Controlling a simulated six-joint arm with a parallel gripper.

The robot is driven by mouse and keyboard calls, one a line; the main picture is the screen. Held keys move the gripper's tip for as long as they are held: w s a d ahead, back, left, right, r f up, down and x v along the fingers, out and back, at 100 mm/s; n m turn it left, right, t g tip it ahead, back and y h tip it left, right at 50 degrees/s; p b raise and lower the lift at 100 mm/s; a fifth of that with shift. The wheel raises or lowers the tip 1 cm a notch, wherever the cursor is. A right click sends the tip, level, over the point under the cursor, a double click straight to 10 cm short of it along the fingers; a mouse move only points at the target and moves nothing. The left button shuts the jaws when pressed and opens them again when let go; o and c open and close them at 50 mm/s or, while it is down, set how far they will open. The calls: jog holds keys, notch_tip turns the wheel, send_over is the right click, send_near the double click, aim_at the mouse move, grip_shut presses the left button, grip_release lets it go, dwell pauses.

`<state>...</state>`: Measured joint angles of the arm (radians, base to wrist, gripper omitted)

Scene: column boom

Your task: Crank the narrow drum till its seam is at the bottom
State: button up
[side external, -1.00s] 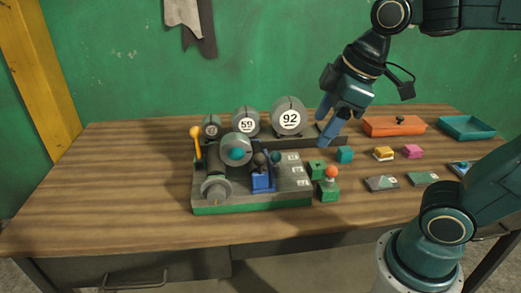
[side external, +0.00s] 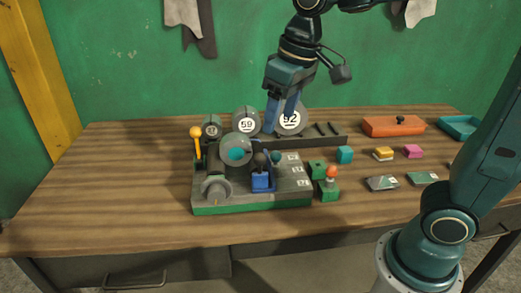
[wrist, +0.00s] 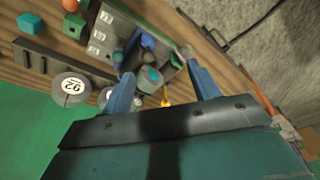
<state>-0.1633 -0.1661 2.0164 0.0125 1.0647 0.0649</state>
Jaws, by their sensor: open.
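A machine on a green-edged base (side external: 255,207) stands on the table. It carries a large grey drum (side external: 226,146) with a teal end and a smaller grey cylinder (side external: 214,189) at its front left. I cannot tell which one is the narrow drum, and I see no clear seam on either. A blue bracket (side external: 262,181) with dark knobs stands beside them. My gripper (side external: 281,122) is open and empty, above and behind the machine, before the 92 disc (side external: 291,119). In the wrist view its fingers (wrist: 163,89) are spread, with the machine beyond them.
Discs marked 59 (side external: 246,122) and a smaller one (side external: 211,128) stand behind the machine. A yellow-orange lever (side external: 196,135) rises at its left. A red-knobbed green block (side external: 329,187), small coloured blocks, an orange box (side external: 394,126) and a teal tray (side external: 468,127) lie right. The table's left is clear.

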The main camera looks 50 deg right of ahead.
jog(key=w+a+f+m+g, duration=0.2)
jog(key=w+a+m, duration=0.25)
jog(key=w, duration=0.25)
jog(key=m+g, duration=0.1)
jog(key=m, duration=0.5)
send_over(214, 190)
notch_tip(214, 190, down, 4)
jog(key=shift+w+a+f+n+h, duration=0.2)
jog(key=shift+n+h, duration=0.05)
jog(key=shift+h, duration=0.15)
jog(key=f, duration=1.3)
jog(key=shift+s+d+f, duration=0.3)
jog(key=shift+f, duration=0.05)
jog(key=c, duration=1)
jog(key=shift+w, duration=0.1)
